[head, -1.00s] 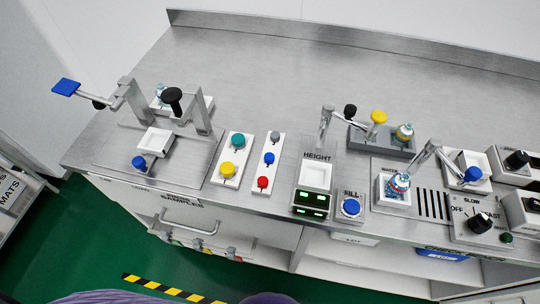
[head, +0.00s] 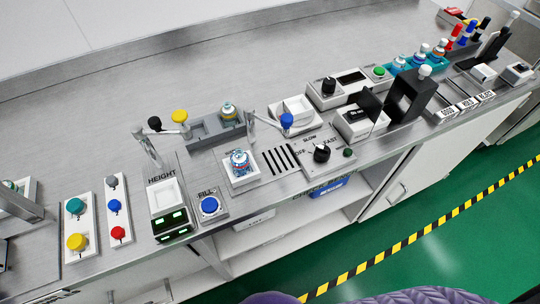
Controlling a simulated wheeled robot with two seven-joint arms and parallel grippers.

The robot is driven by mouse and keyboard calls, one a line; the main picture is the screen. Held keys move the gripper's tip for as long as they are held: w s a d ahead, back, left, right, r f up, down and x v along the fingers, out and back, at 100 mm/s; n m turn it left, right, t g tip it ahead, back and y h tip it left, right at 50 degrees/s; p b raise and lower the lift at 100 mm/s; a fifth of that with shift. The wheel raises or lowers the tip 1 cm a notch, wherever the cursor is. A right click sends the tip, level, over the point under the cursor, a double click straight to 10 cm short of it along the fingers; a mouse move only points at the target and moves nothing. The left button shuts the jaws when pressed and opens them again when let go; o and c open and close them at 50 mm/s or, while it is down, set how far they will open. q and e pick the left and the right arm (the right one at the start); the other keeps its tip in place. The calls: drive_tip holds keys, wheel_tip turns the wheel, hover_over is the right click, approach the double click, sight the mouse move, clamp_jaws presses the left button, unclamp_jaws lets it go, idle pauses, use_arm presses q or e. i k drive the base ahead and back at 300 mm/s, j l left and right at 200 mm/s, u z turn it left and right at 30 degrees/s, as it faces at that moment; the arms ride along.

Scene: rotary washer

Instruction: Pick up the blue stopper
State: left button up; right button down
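A small blue stopper-like piece (head: 113,205) stands in a narrow white strip (head: 124,239) at the left of the bench in the head view. It sits between a grey piece (head: 111,181) and a red piece (head: 118,232). Other blue round parts show: a blue knob (head: 287,121) by a white tray and a blue button (head: 209,204) on the FILL box. Neither of my grippers is in view.
A wider white strip (head: 77,261) with teal and yellow knobs stands left of the small pieces. The HEIGHT unit (head: 167,193) is close on their right. The rear metal bench top (head: 150,85) is clear.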

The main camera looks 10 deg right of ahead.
sight(114, 205)
drive_tip(key=u, duration=1.25)
